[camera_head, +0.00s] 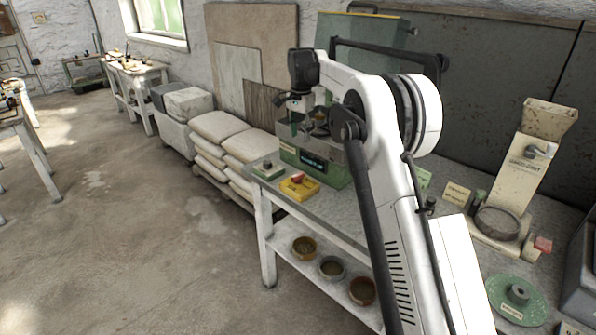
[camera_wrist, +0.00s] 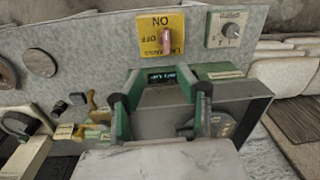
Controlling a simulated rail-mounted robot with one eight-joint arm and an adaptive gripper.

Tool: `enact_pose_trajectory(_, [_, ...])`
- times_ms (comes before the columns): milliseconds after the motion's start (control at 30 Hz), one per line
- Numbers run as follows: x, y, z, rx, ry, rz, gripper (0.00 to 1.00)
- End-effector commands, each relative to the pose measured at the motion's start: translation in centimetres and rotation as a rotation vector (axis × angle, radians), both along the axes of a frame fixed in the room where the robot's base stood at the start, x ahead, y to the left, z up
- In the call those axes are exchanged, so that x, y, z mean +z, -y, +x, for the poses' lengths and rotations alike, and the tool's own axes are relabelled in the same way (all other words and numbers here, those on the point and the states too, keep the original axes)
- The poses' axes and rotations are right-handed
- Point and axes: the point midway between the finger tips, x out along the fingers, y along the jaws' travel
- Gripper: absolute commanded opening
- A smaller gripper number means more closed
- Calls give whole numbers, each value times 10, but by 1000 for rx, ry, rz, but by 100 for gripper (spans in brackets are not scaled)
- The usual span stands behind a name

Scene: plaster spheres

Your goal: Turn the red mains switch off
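The red mains switch (camera_head: 297,178) sits on a yellow plate (camera_head: 311,187) at the near left corner of the bench. In the wrist view, the switch lever (camera_wrist: 167,41) looks pinkish on the yellow plate (camera_wrist: 178,22), whose ON and OFF lettering appears upside down. I cannot tell which setting the lever is at. My gripper (camera_wrist: 160,74) is open and empty, its two green-and-dark fingers apart, with the lever beyond their tips. In the head view, my gripper (camera_head: 318,117) is above the green-grey machine, behind and above the switch, not touching it.
The machine with a lit display (camera_head: 312,161) stands close behind the switch; its display (camera_wrist: 163,77) shows between my fingers. A dial box (camera_wrist: 227,29) is beside the yellow plate. Stacked sacks (camera_head: 218,127) lie left of the bench. Bowls (camera_head: 331,267) stand on the lower shelf.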

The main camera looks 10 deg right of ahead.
Motion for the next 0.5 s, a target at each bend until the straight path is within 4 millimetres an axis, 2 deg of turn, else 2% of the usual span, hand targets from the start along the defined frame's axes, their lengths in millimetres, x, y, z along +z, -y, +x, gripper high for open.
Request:
enact_pose_trajectory(100, [-19,0,16,-42,-28,2,33])
enact_pose_trajectory(200, [-32,0,23,-69,-45,2,33])
enact_pose_trajectory(500, [-54,0,30,-95,-61,3,33])
